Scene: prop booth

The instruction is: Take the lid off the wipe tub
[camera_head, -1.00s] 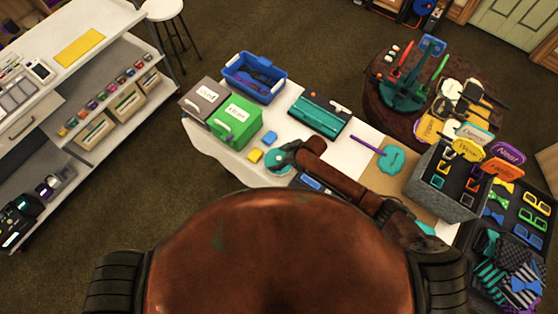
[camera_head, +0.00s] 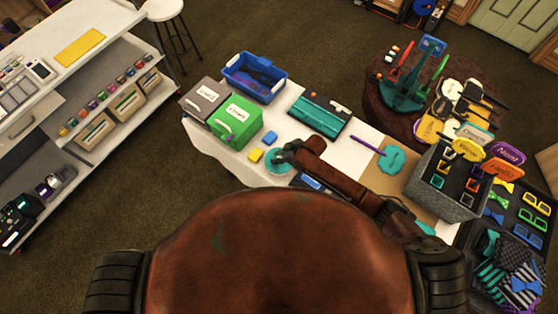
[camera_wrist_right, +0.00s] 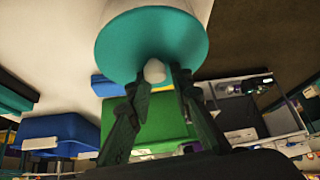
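The wipe tub is a pale, round body (camera_wrist_right: 150,5) under a teal disc-shaped lid (camera_wrist_right: 112,55) in the right wrist view. A small white knob (camera_wrist_right: 154,71) stands out from the lid's middle. The lid (camera_head: 272,168) also shows in the head view, near the table's front edge. My right gripper (camera_wrist_right: 161,80) is at the knob, with one dark finger on each side of it. I cannot tell whether both fingertips press on the knob. In the head view my right gripper (camera_head: 284,155) partly covers the lid. My left gripper is not in view.
A green box (camera_head: 236,122), a grey box (camera_head: 203,97) and a blue bin (camera_head: 254,78) stand left and behind. Yellow (camera_head: 256,155) and blue (camera_head: 270,141) blocks sit close by the tub. A teal tray (camera_head: 319,115) lies behind; white table surface (camera_head: 345,154) is clear to the right.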

